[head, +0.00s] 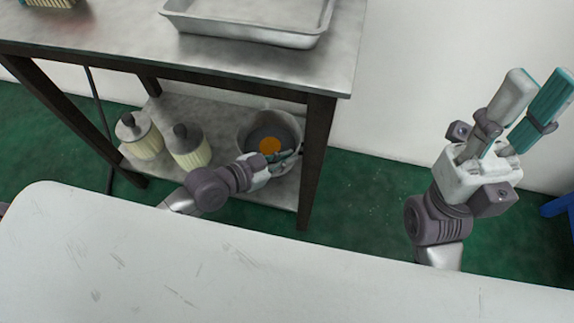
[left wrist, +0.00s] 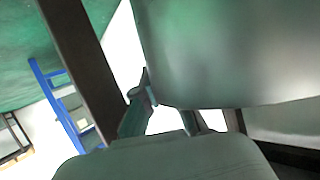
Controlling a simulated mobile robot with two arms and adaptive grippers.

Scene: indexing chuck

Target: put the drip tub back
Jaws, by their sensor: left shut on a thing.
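The drip tub (head: 244,131) is a round grey tub with an orange round patch inside. It is at the right end of the lower shelf, beneath the metal table. I cannot tell whether its base rests on the shelf or is slightly above it. My left gripper (head: 285,159) is shut on the tub's near right rim, with its fingers partly hidden. In the left wrist view the tub's wall (left wrist: 230,50) fills the upper right, with a finger (left wrist: 138,112) at its edge. My right gripper (head: 536,82) is raised at the right, open and empty.
Two cream ribbed containers with dark knobs (head: 141,137) (head: 188,147) stand left of the tub on the shelf (head: 222,112). A table leg (head: 316,150) is close right of the tub. A metal tray (head: 245,30) is on the table top. A white surface (head: 200,260) spans the foreground.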

